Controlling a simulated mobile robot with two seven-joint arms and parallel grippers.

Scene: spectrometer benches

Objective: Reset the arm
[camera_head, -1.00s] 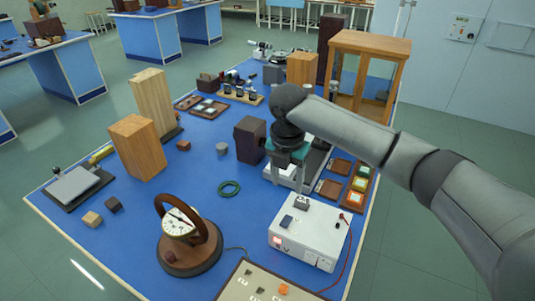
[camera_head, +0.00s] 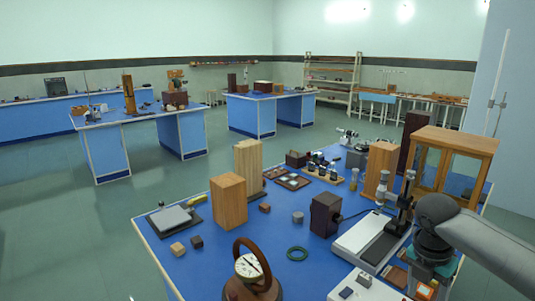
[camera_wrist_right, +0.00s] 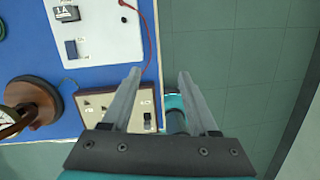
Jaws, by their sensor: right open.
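My right arm comes in from the right in the head view, its gripper (camera_head: 424,287) low at the right side of the blue bench. In the right wrist view the gripper (camera_wrist_right: 159,75) has its two fingers apart, with nothing between them. Its fingers lie across the bench's edge, with bare green floor beyond on the right. My left gripper and arm are not in view.
The blue bench (camera_head: 215,255) holds wooden blocks, a green ring (camera_head: 297,254), a dial instrument (camera_head: 250,267) and a glass-fronted cabinet (camera_head: 450,165). The wrist view shows a white box (camera_wrist_right: 105,38) with a red cable and a tan panel (camera_wrist_right: 98,118).

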